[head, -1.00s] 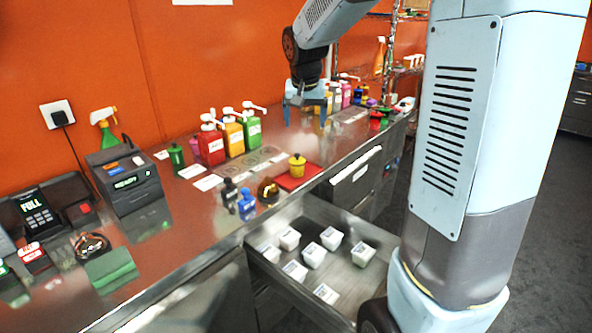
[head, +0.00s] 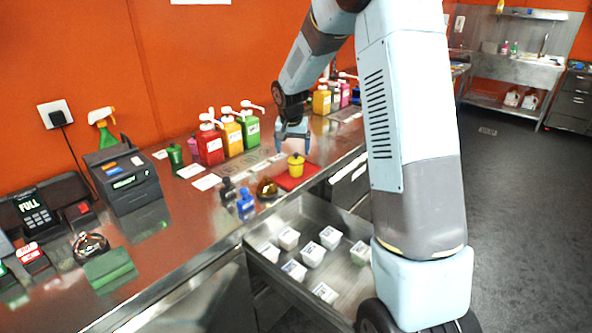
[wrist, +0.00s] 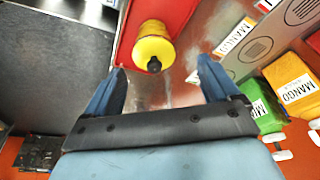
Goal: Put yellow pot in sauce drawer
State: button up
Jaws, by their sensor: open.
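The yellow pot (head: 296,165) with a dark knob stands on a red mat (head: 311,172) on the steel counter. It also shows in the wrist view (wrist: 153,48), just beyond my fingertips, a little left of the middle. My gripper (head: 292,142) is open and empty, pointing down above the counter just behind the pot. Its two blue fingers also show in the wrist view (wrist: 160,75), apart from the pot. The open drawer (head: 345,281) below the counter front holds several white labelled tubs (head: 313,254).
Red, yellow and green pump bottles (head: 232,137) stand behind the mat. Small dark and blue bottles (head: 245,204) and a brown glossy item (head: 266,188) sit left of the pot. The drawer's right part has bare floor.

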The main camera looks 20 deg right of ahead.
aim_at(296, 154)
jog(key=shift+s+d+x, duration=0.15)
jog(key=shift+x, duration=1.5)
jog(key=shift+s+d+x, duration=0.1)
jog(key=shift+d+x, duration=0.05)
jog(key=shift+x, duration=1.55)
jog(key=shift+c, duration=0.4)
jog(key=c, duration=1.3)
jog(key=shift+r, duration=0.3)
